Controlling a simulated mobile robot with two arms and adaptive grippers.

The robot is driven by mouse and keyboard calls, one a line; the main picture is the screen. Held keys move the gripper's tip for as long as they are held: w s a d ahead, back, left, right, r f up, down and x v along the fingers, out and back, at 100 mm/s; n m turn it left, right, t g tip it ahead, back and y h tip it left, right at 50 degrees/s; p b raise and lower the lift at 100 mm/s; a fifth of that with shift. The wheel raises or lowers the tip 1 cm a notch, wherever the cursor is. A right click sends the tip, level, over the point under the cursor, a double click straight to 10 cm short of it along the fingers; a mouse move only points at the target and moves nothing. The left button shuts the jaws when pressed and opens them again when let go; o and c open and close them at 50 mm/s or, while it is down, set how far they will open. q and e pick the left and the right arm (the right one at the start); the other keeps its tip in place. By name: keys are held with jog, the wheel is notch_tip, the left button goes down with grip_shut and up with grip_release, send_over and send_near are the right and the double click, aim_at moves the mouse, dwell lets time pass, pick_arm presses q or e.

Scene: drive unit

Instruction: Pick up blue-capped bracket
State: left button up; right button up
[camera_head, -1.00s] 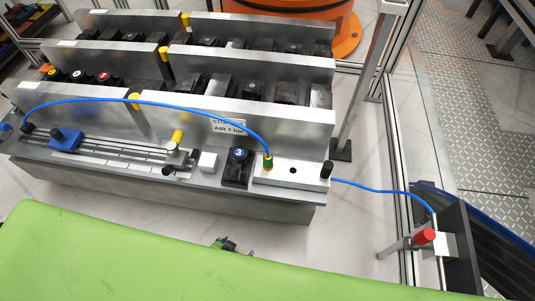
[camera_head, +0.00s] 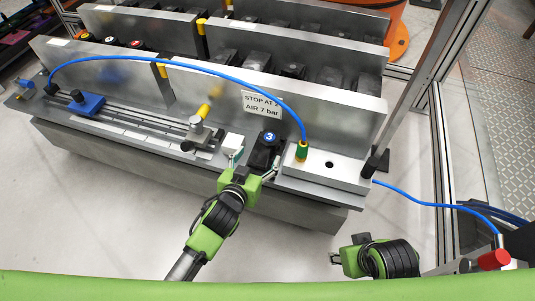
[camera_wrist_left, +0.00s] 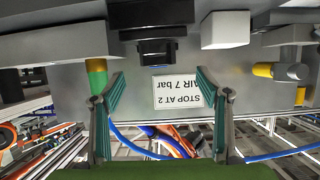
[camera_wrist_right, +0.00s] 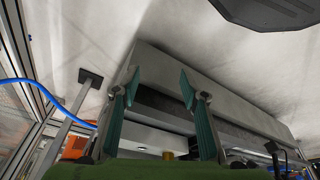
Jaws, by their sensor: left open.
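The blue-capped bracket (camera_head: 265,155) is a black block with a round blue cap marked 3, on the front ledge between a small white block and a light plate. In the left wrist view the black bracket (camera_wrist_left: 157,45) appears upside down, ahead of and between the fingers; its blue cap cannot be made out there. My left gripper (camera_head: 255,164) is open, with one finger on each side of the bracket's front; I cannot tell whether they touch it. Its spread fingers show in the left wrist view (camera_wrist_left: 159,80). My right gripper (camera_head: 336,258) is open and empty, low on the right, away from the ledge.
A blue hose (camera_head: 215,66) arches over the ledge to a green-and-gold fitting (camera_head: 302,151) close right of the bracket. A white block (camera_head: 232,144) stands close left. Metal walls with a sign (camera_head: 262,104) rise behind. A black post (camera_head: 371,166) stands at the plate's right end.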

aim_at(267, 144)
pick_arm(q)
jog(key=x, duration=0.3)
jog(key=shift+w+d+f+b, duration=0.1)
jog(key=shift+w+f+b, duration=0.1)
jog(key=shift+w+b, duration=0.15)
jog(key=b+x, duration=0.2)
jog(key=x, duration=0.2)
jog(key=shift+w+d+f, duration=0.1)
jog(key=shift+d, duration=0.2)
jog(key=shift+w+d, duration=0.1)
jog(key=shift+w, duration=0.15)
pick_arm(e)
jog(key=shift+s+r+t, duration=0.1)
jog(key=shift+r+t, duration=0.2)
jog(key=shift+r, duration=0.25)
pick_arm(q)
jog(key=shift+c, duration=0.4)
jog(key=c, duration=1.9)
jog(key=shift+w+r, duration=0.1)
jog(key=shift+r, duration=0.2)
